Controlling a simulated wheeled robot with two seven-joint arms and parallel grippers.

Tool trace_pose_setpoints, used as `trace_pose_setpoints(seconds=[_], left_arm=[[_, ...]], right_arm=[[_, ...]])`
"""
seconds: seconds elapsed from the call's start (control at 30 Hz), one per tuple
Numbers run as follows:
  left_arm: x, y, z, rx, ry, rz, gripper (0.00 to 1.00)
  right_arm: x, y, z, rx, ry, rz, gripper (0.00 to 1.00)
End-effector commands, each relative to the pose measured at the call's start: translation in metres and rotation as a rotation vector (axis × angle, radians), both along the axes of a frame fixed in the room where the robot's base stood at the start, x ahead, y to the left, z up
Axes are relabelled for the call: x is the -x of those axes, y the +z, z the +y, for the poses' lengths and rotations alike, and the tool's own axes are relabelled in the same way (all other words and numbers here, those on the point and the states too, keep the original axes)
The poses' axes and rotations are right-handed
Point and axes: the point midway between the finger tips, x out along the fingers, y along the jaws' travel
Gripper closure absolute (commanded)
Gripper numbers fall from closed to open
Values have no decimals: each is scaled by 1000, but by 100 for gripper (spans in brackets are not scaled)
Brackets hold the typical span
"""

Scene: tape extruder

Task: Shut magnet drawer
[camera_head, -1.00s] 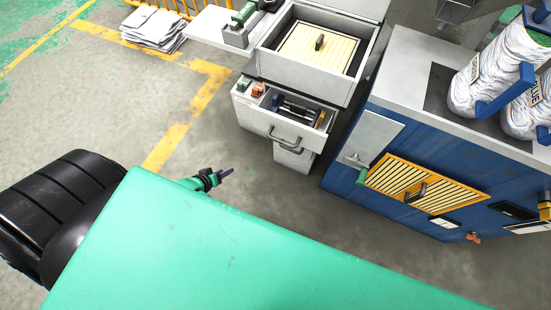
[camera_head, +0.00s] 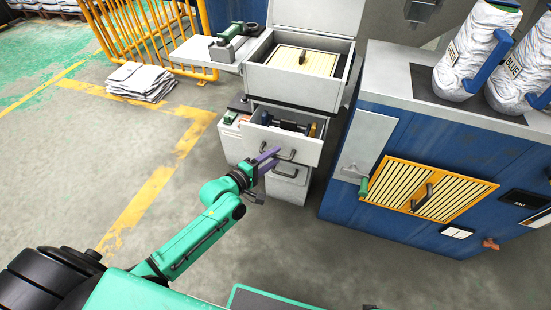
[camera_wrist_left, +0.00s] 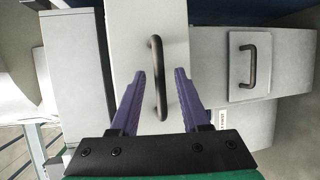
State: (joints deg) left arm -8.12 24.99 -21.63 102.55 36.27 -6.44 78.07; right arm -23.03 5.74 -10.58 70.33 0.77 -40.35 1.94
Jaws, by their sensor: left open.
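The open drawer (camera_head: 286,138) is pulled out of the grey cabinet below the machine's box. It holds several dark and coloured items, too small to name. Its front has a dark bar handle (camera_head: 285,155). My left gripper (camera_head: 266,161) has purple fingers and is open in front of the drawer front, by the handle. In the left wrist view the open fingers (camera_wrist_left: 160,92) stand on either side of the dark handle (camera_wrist_left: 157,78), apart from it. Whether they touch the drawer front is unclear. My right gripper is not in view.
A closed lower drawer (camera_head: 287,180) with its own handle sits beneath. A box with a yellow slatted panel (camera_head: 303,60) stands above. A blue machine (camera_head: 345,205) stands to the right. White sacks (camera_head: 140,82) lie at the back left.

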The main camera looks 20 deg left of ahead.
Motion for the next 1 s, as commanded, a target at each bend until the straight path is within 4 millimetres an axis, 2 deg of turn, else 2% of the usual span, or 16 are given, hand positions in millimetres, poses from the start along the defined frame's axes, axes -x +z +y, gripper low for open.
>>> trace_pose_setpoints(seconds=[0.13, 0.37, 0.4, 0.47, 0.5, 1.0], left_arm=[[-12, -3, -7, -1, -1, 0, 54], [-13, -3, -7, -2, -1, 1, 54], [-13, -3, -7, -2, -1, 1, 69], [-13, -3, -7, -2, -1, 1, 92], [-13, -3, -7, -1, -1, 0, 100], [-13, -3, -6, -2, 0, 1, 100]], right_arm=[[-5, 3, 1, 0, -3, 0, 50], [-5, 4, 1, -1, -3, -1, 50], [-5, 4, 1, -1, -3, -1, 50], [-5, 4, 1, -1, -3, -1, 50], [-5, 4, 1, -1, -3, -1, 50], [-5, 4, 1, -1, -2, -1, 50]])
